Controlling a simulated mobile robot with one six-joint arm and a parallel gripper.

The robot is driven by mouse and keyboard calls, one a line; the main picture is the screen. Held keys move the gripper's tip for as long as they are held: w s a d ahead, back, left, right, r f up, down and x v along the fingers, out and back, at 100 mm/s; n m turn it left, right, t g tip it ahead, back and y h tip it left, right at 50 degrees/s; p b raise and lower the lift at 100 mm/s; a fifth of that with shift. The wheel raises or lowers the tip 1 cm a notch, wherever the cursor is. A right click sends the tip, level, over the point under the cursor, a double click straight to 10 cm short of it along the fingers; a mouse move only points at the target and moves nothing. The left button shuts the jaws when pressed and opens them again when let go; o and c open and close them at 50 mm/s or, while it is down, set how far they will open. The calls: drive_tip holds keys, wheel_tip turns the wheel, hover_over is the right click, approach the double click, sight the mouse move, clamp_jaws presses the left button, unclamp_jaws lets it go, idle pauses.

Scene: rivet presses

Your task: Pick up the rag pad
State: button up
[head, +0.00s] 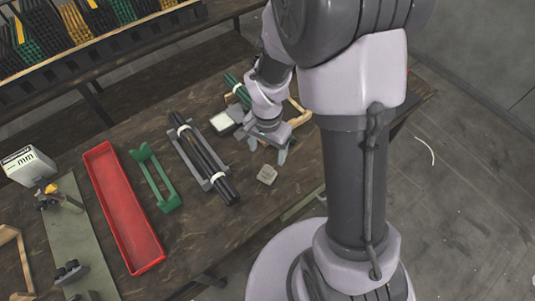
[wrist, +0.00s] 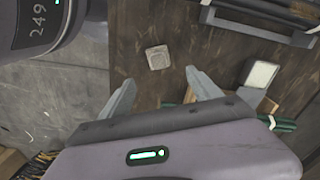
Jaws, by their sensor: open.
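A small beige-grey square pad, which looks like the rag pad (head: 267,174), lies flat on the dark wooden table near its front edge. In the wrist view the rag pad (wrist: 158,57) lies just beyond the fingertips, roughly in line with the gap between them. My gripper (head: 267,150) is open and empty, pointing down above the table, behind the pad in the head view. Its two grey fingers also show spread apart in the wrist view (wrist: 160,80). Nothing hides the pad.
A white-topped grey block (head: 222,122) stands left of my gripper. A grey rack holding dark rods (head: 205,158), a green stand (head: 155,178) and a red tray (head: 122,208) stand farther left. Green rods (head: 237,88) lie behind my gripper. The table around the pad is clear.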

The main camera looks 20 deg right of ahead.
sight(267, 169)
wheel_tip(267, 169, down, 7)
drive_tip(key=shift+f+b, duration=0.1)
drive_tip(key=shift+b, duration=1.05)
drive_tip(key=f+b, duration=0.2)
drive_tip(key=f, duration=0.1)
drive_tip(key=f+b, duration=0.1)
drive_tip(key=f, duration=0.1)
drive_tip(key=shift+s+a+f, duration=0.1)
drive_tip(key=shift+s, duration=0.15)
